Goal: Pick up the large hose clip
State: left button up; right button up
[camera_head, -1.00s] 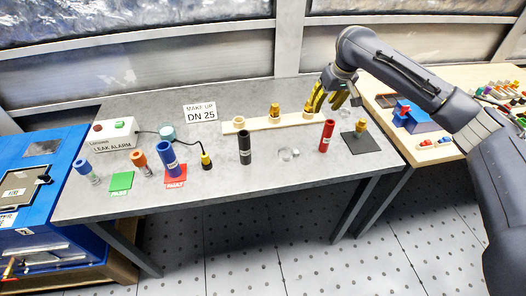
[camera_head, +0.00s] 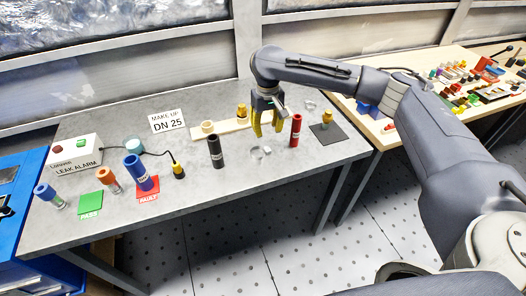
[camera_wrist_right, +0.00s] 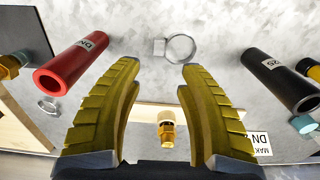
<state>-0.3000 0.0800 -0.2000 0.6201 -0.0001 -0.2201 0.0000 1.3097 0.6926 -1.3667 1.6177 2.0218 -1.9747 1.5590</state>
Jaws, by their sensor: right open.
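A bare metal hose clip (camera_head: 260,152) lies on the grey table between the black hose (camera_head: 215,151) and the red hose (camera_head: 295,130). In the right wrist view this clip (camera_wrist_right: 181,48) looks the larger of two, with its screw block on the left. A smaller-looking clip (camera_head: 311,105) lies behind the red hose, and it also shows in the right wrist view (camera_wrist_right: 48,105). My right gripper (camera_head: 267,131) is open and empty, pointing down above the table, behind the larger clip. In the right wrist view that clip lies just beyond the fingertips (camera_wrist_right: 159,68). My left gripper is not in view.
A wooden strip (camera_head: 225,127) with fittings stands behind the gripper. A brass fitting on a dark plate (camera_head: 326,133) is right of the red hose. A blue hose (camera_head: 141,174), the red FAULT pad (camera_head: 148,194) and the leak alarm box (camera_head: 75,152) stand left. The table front is clear.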

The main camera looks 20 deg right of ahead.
send_over(266, 149)
jog(key=shift+w+d+f, duration=0.15)
jog(key=shift+f, duration=2.2)
notch_tip(266, 149, down, 3)
jog(key=shift+f, duration=1.05)
jog(key=shift+c, duration=0.6)
grip_shut()
